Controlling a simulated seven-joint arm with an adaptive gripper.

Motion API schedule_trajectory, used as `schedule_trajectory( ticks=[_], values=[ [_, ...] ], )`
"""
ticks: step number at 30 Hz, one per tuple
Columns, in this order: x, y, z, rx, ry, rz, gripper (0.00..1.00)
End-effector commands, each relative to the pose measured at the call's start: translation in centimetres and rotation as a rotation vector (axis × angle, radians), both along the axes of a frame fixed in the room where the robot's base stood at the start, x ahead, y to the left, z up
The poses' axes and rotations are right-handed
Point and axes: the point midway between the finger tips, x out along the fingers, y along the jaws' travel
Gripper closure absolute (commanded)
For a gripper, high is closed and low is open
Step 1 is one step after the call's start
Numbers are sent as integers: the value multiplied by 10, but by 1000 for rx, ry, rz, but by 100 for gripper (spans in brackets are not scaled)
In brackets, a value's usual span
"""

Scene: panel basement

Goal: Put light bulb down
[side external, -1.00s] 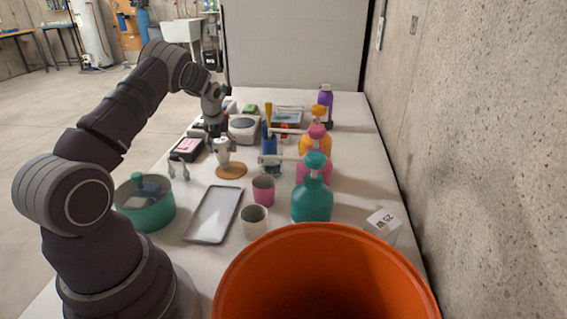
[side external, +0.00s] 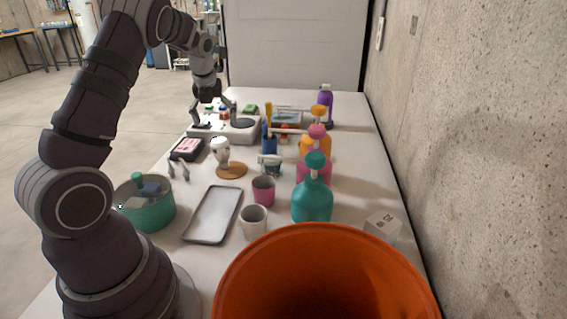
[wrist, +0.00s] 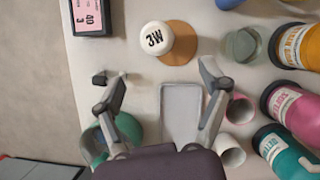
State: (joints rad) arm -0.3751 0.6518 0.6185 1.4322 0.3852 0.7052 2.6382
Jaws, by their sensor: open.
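The white light bulb (side external: 220,150) stands roughly upright at the round cork coaster (side external: 236,172). Its base overlaps the coaster in the side view. In the wrist view the bulb's round top (wrist: 156,38) reads "3W" and covers the left part of the coaster (wrist: 183,45); its lower end is hidden there. My gripper (side external: 211,112) is above and beyond the bulb, apart from it. In the wrist view my gripper (wrist: 163,78) has its fingers spread wide with nothing between them.
A grey tray (side external: 213,214), a teal pot (side external: 148,215), a pink cup (side external: 263,190) and a white cup (side external: 254,221) stand nearer. Pump bottles, including a teal one (side external: 312,200), line the right. A white scale (side external: 226,130) lies beyond the bulb. An orange bin (side external: 325,235) fills the front.

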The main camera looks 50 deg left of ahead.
Motion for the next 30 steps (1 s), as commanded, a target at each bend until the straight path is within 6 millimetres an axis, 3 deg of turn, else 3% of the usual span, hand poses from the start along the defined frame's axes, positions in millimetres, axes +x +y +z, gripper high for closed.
schedule_trajectory(
  ticks=[5, 8, 13, 15, 18, 21, 24, 30],
  values=[
    [-3, -10, 19, -12, -19, 23, 24],
    [1, -40, 34, -125, -144, 218, 24],
    [-9, -149, 71, -543, -389, 867, 24],
    [-27, -191, 80, -687, -422, 1136, 24],
    [-58, -233, 81, -822, -445, 1484, 24],
    [-83, -253, 76, -890, -473, 1748, 24],
    [-97, -259, 70, -924, -500, 1905, 24],
    [-101, -261, 68, -935, -511, 1975, 24]
  ],
)
